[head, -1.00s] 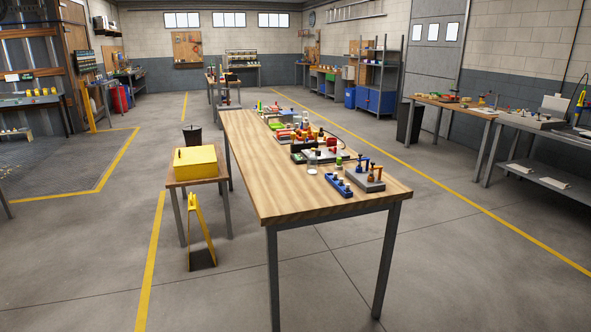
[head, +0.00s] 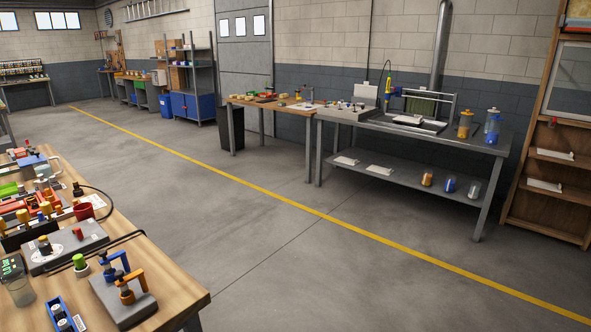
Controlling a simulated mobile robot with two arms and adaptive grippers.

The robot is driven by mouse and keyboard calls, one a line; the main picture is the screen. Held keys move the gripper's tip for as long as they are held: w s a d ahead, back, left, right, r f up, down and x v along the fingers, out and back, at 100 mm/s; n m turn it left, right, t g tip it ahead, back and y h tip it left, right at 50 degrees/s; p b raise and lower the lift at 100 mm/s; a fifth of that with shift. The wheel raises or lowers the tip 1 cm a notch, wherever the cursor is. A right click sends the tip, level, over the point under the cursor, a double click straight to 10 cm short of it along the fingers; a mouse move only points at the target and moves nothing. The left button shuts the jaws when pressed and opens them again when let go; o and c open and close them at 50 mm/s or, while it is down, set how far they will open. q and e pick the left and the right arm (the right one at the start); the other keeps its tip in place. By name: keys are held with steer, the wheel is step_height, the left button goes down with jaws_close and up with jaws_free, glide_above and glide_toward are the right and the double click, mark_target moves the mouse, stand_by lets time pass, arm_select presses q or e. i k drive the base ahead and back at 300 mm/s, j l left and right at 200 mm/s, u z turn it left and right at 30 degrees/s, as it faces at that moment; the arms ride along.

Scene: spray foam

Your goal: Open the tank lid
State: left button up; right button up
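No tank is plainly marked as such. Two lidded containers stand at the right end of the grey metal bench (head: 365,122) against the wall: an orange container (head: 465,126) and a blue container (head: 491,128). Both are upright and look closed, but they are small and far off. On the bench's lower shelf stand an orange jar (head: 427,178), a blue jar (head: 449,184) and a greyish jar (head: 473,190). Neither of my grippers is in view.
A wooden worktable (head: 185,290) crowded with tools and clamps fills the lower left. A second wooden table (head: 262,105) adjoins the metal bench. A wooden shelf unit (head: 545,190) stands at the far right. The concrete floor (head: 330,260) between is clear.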

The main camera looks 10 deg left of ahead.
mark_target(23, 161)
steer(key=i+l+z, duration=0.1)
steer(key=i+z, duration=0.15)
steer(key=i, duration=0.55)
steer(key=i+z, duration=0.25)
steer(key=i, duration=0.5)
